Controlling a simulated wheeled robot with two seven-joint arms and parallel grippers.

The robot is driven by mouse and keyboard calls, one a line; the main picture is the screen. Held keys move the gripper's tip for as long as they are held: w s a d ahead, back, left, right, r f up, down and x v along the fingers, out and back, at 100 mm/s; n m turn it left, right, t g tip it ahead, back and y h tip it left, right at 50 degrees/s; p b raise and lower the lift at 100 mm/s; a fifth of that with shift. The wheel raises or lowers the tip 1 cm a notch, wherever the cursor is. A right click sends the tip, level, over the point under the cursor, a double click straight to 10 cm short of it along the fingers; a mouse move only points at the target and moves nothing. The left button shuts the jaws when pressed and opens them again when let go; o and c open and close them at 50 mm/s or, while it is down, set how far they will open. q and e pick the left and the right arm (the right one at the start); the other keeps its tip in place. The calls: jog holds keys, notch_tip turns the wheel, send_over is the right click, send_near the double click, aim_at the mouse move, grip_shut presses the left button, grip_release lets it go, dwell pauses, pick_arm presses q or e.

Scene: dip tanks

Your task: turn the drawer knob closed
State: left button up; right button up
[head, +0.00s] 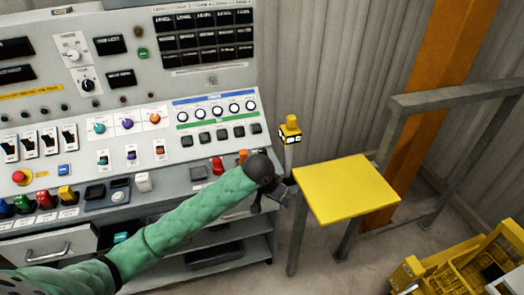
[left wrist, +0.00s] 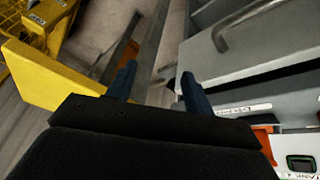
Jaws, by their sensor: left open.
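A grey drawer front with a bar handle (head: 48,250) is at the lower left of the console in the head view. A grey panel with a bar handle (left wrist: 252,22) also shows at the upper right of the left wrist view. I cannot make out a separate drawer knob for certain. My left gripper (head: 274,194) is at the console's right end, beside the yellow tabletop and far right of the drawer. In the left wrist view its two dark blue fingers (left wrist: 159,86) are apart with nothing between them. My right gripper is not in view.
The grey console (head: 130,125) carries several switches, dials and coloured buttons. A yellow table (head: 346,190) stands right of my left gripper, with a yellow-topped post (head: 290,128) behind. A grey rail (head: 455,95) and yellow machinery (head: 470,265) are farther right.

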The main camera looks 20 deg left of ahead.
pick_arm(q)
jog(key=n+y, duration=0.2)
send_near(262, 151)
notch_tip(262, 151, down, 2)
jog(key=x, duration=0.2)
jog(key=p+x, duration=0.1)
jog(key=x, duration=0.1)
jog(key=shift+w+f, duration=0.1)
jog(key=shift+w, duration=0.3)
jog(key=shift+p+x, duration=0.35)
jog(key=shift+x, duration=0.7)
jog(key=shift+w+f, duration=0.2)
jog(key=shift+f, duration=0.4)
jog(key=shift+t, duration=0.3)
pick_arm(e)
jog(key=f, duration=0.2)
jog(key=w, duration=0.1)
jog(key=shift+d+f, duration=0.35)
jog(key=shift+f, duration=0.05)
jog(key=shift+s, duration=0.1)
